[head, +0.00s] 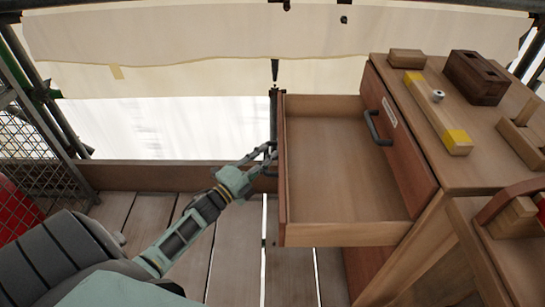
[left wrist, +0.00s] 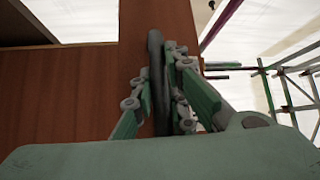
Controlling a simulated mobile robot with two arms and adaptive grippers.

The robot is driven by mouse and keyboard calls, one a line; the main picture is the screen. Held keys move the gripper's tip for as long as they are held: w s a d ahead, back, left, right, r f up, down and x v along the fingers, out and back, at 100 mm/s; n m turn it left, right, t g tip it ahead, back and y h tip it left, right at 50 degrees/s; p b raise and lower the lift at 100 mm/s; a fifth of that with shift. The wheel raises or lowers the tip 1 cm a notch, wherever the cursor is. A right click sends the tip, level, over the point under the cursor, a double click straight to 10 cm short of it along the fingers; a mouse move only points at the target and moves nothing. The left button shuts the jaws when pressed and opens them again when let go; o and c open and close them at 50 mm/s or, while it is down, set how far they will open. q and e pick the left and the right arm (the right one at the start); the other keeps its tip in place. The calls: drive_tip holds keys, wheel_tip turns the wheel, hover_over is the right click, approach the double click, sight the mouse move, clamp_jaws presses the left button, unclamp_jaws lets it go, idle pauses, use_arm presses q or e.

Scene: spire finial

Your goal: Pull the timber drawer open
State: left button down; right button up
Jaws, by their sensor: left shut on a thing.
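The timber drawer (head: 345,185) is pulled well out to the left of the workbench (head: 480,160) in the head view. Its inside shows empty, and its reddish-brown front (left wrist: 60,95) fills the left of the left wrist view. My left gripper (head: 269,154) is at the outer side of this front. In the left wrist view its fingers (left wrist: 158,95) lie on both sides of the dark, bar-shaped handle (left wrist: 155,50) and are shut on it. The handle is mostly hidden by the fingers in the head view. My right gripper is out of view.
A second drawer front (head: 405,140) with a dark handle (head: 376,128) is shut behind the open drawer. A yellow-ended wooden bar (head: 437,110) and several wooden blocks lie on the bench. Plank flooring (head: 236,260) is free below; a mesh panel (head: 35,150) stands left.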

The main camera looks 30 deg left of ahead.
use_arm(q)
drive_tip(key=shift+f, duration=0.1)
drive_tip(key=c, duration=1.7)
unclamp_jaws()
drive_tip(key=v, duration=1.2)
